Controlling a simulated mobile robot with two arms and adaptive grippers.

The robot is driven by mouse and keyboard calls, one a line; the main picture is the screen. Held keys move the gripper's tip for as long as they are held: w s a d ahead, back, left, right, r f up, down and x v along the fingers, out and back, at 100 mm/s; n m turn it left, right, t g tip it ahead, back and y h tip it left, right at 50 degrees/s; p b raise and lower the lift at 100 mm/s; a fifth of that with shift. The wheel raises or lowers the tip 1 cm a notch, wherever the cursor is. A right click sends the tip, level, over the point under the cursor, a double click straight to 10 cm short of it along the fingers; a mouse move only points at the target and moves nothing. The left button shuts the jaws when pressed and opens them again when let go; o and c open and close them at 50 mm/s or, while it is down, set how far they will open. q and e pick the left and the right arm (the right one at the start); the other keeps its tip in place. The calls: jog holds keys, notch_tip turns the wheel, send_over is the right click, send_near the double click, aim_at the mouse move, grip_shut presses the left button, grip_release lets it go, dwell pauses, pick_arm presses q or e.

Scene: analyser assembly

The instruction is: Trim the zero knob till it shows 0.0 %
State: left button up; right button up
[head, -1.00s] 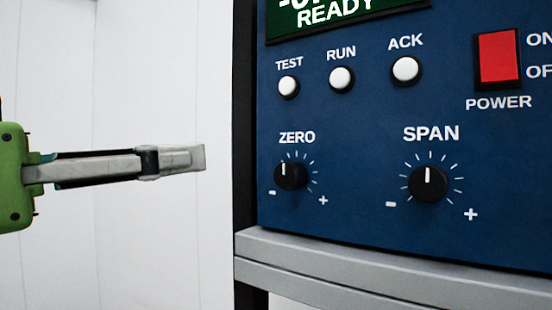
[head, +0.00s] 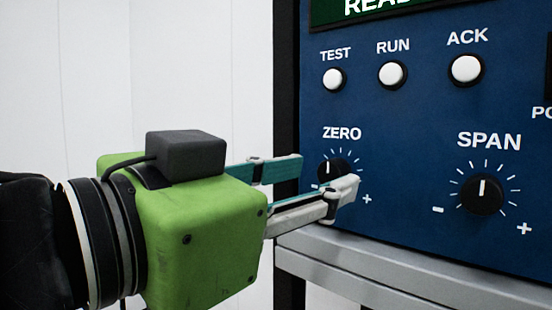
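The zero knob (head: 333,168) is a black round knob with a white pointer line, low on the left of the blue analyser panel (head: 400,125). Its pointer stands about straight up. My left gripper (head: 328,169) is open, with its two fingers apart, one teal and one grey. The grey finger covers the lower part of the knob in the head view. I cannot tell whether either finger touches the knob. The display (head: 372,8) is cut off at the top; only part of "READY" shows and no number is readable. My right gripper is not in view.
The span knob (head: 482,193) is to the right of the zero knob. Three white buttons, TEST (head: 333,79), RUN (head: 392,74) and ACK (head: 466,70), sit above. A grey ledge (head: 400,275) runs below the panel. White wall lies to the left.

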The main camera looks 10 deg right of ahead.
aim_at(334, 173)
pick_arm(q)
jog(key=shift+x, duration=1.05)
grip_shut()
jog(key=shift+m, duration=0.3)
jog(key=m, duration=0.9)
jog(key=shift+m, duration=0.4)
